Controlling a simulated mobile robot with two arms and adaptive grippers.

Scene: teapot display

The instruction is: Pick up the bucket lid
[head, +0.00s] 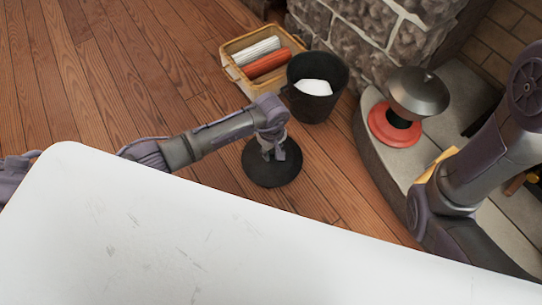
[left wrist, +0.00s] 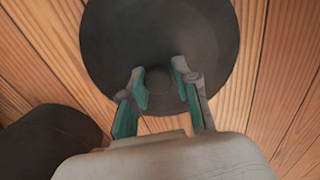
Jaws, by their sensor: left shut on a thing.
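The bucket lid (head: 262,176) is a dark round disc over the wooden floor, in the middle of the head view. It fills the upper middle of the left wrist view (left wrist: 215,35), with a small round knob at its centre. My left gripper (head: 272,152) is above the lid, shut on its knob; the fingers (left wrist: 160,80) stand on either side of it. I cannot tell whether the lid touches the floor. The dark bucket (head: 300,105) stands open just behind the lid, with something white inside. My right arm shows at the right, but its gripper is not visible.
A tan crate (head: 234,70) with white and orange-red rolls stands left of the bucket. A stone wall and a raised stone hearth (head: 375,150) are at the right. A grey metal vessel (head: 418,92) sits above a red ring (head: 388,132). A white scuffed surface (head: 150,240) fills the front.

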